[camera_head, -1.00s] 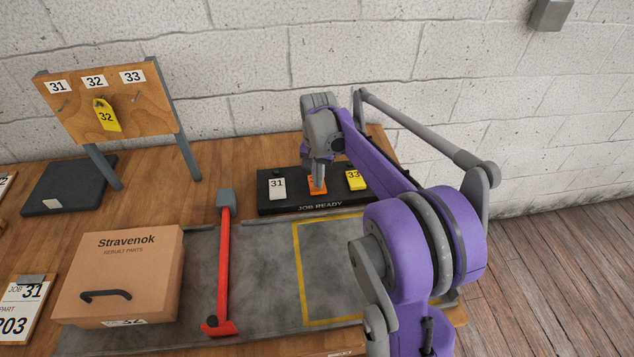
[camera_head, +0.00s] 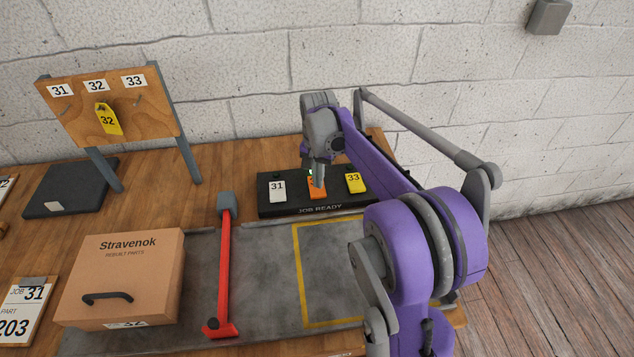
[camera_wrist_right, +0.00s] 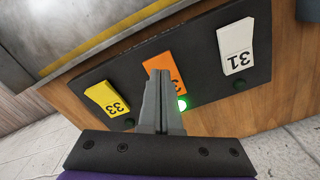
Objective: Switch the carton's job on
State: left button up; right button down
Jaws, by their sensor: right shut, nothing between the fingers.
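The carton (camera_head: 140,270), marked Stravenok, stands on the left of the bench; its low front label is partly cut by the view and seems to read 32. The black JOB READY panel (camera_head: 285,207) holds a white rocker 31 (camera_head: 277,190), an orange rocker (camera_head: 317,188) and a yellow rocker 33 (camera_head: 355,182). In the right wrist view a green lamp (camera_wrist_right: 182,103) glows beside the orange rocker (camera_wrist_right: 158,62); the lamps by 31 and 33 look dark. My right gripper (camera_head: 318,181) is shut and empty, its tips over the orange rocker, hiding part of it. My left gripper is out of view.
A peg board (camera_head: 150,115) with a yellow tag 32 (camera_head: 107,118) stands at the back left. A red bar with a grey head (camera_head: 224,270) lies right of the carton. A yellow-outlined area (camera_head: 330,265) on the grey mat is clear.

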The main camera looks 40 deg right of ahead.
aim_at(318, 192)
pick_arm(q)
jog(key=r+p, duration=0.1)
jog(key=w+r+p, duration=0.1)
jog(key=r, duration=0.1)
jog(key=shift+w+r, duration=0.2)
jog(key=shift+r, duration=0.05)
pick_arm(e)
notch_tip(318, 192, up, 5)
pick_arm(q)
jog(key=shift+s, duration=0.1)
pick_arm(e)
jog(key=s+a+f+n+t, duration=0.1)
jog(key=s+a+n+t, duration=0.1)
jog(key=s+a+n, duration=0.2)
jog(key=s+a+f+n+t, duration=0.1)
jog(key=s+a+n, duration=0.3)
jog(key=s+a, duration=0.4)
jog(key=s+a+f+n+t, duration=0.2)
jog(key=s+a+f+n, duration=0.1)
jog(key=s+a, duration=0.4)
jog(key=shift+a+n+t, duration=0.3)
jog(key=shift+a+n, duration=0.1)
